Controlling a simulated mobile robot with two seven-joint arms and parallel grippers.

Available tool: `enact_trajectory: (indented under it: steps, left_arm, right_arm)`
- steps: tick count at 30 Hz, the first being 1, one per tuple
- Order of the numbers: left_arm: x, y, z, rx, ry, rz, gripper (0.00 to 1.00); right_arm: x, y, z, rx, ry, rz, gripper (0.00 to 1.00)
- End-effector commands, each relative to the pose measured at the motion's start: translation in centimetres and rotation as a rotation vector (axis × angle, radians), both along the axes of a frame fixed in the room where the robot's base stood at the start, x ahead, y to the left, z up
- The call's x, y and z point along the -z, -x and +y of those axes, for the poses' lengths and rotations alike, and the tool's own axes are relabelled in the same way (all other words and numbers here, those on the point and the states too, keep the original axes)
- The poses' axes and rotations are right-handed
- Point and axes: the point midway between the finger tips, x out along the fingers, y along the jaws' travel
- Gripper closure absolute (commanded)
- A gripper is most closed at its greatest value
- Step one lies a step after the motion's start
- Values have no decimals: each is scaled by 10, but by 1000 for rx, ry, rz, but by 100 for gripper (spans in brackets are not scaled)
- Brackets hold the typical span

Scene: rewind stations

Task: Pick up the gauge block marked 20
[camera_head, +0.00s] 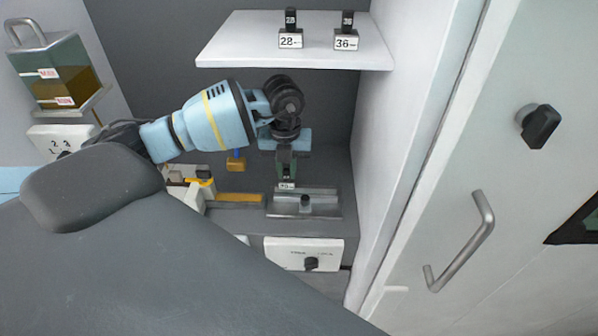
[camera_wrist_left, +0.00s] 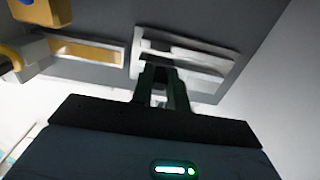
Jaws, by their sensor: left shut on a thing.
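My left gripper (camera_head: 286,172) reaches down from the blue arm, under the white shelf. It is shut on a small block with a white label (camera_head: 286,186), the gauge block; its number is too small to read surely. The fingers hide most of the block. In the left wrist view the dark fingers (camera_wrist_left: 160,92) hold it, and only a pale bit of it shows between them. A grey metal fixture (camera_head: 325,208) with a dark knob lies just below and right of the block; I cannot tell whether they touch. My right gripper is not in view.
The shelf (camera_head: 225,50) above carries dark blocks at labels 28 (camera_head: 291,20) and 36 (camera_head: 347,20). A yellow bar (camera_head: 238,198) lies left of the fixture. The cabinet side wall (camera_head: 400,130) stands close on the right.

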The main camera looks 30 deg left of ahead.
Motion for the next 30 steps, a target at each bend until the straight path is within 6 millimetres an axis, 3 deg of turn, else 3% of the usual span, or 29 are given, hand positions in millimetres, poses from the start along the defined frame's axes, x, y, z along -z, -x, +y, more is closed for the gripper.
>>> enact_trajectory:
  steps: [1,6,15,21,30]
  left_arm:
    - [-7,7,13,-4,-4,-10,100]
    - [-1,30,50,-5,-4,-2,100]
    - [0,60,99,-2,-2,0,100]
    - [0,68,111,0,-1,-1,100]
    - [-1,70,114,0,0,-2,100]
  right_arm:
    - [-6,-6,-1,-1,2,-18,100]
    - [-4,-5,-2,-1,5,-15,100]
    - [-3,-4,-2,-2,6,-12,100]
    - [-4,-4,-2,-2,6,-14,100]
    - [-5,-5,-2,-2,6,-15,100]
